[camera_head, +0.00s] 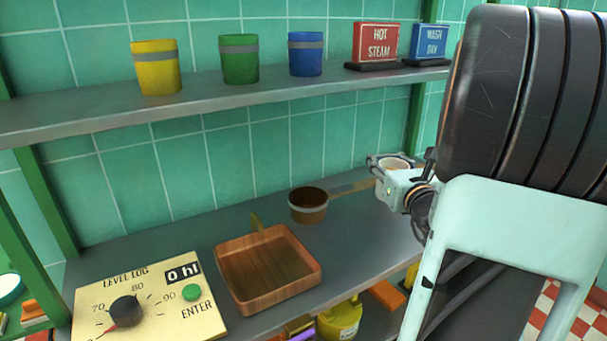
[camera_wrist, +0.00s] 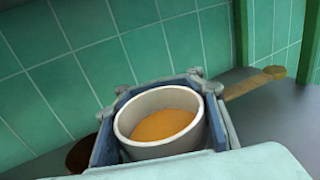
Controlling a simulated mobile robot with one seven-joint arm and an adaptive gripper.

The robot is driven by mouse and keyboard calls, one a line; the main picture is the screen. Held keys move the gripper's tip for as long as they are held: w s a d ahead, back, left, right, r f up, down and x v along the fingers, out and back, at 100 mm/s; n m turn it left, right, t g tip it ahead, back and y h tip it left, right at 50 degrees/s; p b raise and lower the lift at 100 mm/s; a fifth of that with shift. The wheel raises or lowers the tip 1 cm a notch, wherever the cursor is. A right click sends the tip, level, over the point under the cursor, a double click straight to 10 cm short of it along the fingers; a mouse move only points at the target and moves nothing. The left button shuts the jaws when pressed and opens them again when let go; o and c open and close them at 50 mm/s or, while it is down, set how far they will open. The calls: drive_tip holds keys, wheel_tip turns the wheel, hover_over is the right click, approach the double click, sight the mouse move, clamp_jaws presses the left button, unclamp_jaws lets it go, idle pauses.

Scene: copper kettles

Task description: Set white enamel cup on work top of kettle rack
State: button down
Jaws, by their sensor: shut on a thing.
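The white enamel cup (camera_wrist: 160,150) is between the fingers of my gripper (camera_wrist: 163,125) in the wrist view. It is upright or nearly so, with an orange-brown inside; I cannot tell if that is liquid. In the head view only the rim of the cup (camera_head: 395,162) shows above my gripper (camera_head: 388,172). The grey work top (camera_head: 365,235) of the kettle rack lies below, and it also shows in the wrist view (camera_wrist: 270,120). My gripper is shut on the cup over the work top's right part. The cup's base is hidden, so I cannot tell whether it touches.
A copper pan (camera_head: 308,207) with a long handle stands left of my gripper. The upper shelf (camera_head: 220,98) holds coloured cups and signs. Bare work top lies right of the tray.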

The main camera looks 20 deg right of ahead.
drive_tip(key=shift+d+f+b, duration=0.45)
drive_tip(key=shift+d+f, duration=0.8)
drive_tip(key=shift+f, duration=0.45)
drive_tip(key=shift+d+f+b, duration=0.45)
drive_tip(key=shift+d+f, duration=0.75)
drive_tip(key=shift+f, duration=0.45)
drive_tip(key=shift+d+f+b, duration=0.45)
drive_tip(key=shift+d+f, duration=0.8)
drive_tip(key=shift+f, duration=0.45)
drive_tip(key=shift+f, duration=0.25)
drive_tip(key=c, duration=1.1)
unclamp_jaws()
drive_tip(key=shift+r, duration=0.1)
drive_tip(key=shift+c, duration=0.2)
drive_tip(key=shift+r, duration=0.15)
drive_tip(key=p+v, duration=0.1)
drive_tip(key=v, duration=1.1)
